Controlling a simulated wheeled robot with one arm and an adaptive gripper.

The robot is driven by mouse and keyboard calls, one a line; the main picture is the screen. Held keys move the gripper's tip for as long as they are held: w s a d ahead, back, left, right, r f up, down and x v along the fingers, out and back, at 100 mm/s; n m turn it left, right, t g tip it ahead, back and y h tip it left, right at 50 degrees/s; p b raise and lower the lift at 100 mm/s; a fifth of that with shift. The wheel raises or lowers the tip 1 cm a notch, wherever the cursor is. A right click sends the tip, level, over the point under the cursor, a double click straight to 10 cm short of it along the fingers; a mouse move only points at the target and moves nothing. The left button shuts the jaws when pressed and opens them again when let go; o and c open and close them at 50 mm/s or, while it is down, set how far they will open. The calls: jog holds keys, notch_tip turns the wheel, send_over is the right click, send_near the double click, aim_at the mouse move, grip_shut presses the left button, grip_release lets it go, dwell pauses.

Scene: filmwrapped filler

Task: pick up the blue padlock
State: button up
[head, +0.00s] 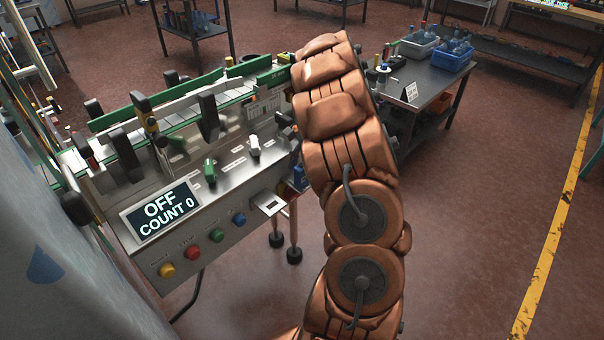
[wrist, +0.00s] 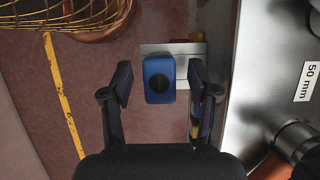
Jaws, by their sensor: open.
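The blue padlock (wrist: 159,80) shows in the wrist view as a rounded blue block with a dark round disc on its face. It lies between the two fingers of my open gripper (wrist: 159,84), with a visible gap on each side. A pale metal plate (wrist: 190,49) shows beside and behind its upper part; I cannot tell whether they touch. The padlock's shackle is not visible. In the head view my copper arm hides the gripper. A small bit of blue (head: 300,177) shows beside the arm at the machine's right end, too small to identify.
A steel machine (head: 225,170) with a display reading OFF, COUNT 0 and coloured buttons stands left of my arm. Its steel body (wrist: 252,75) is close to my right finger. A wire basket (wrist: 65,12) is at upper left.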

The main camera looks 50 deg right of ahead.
aim_at(297, 186)
jog(key=shift+p+x, duration=0.35)
jog(key=shift+x, duration=1.2)
jog(key=shift+c, duration=0.4)
grip_shut()
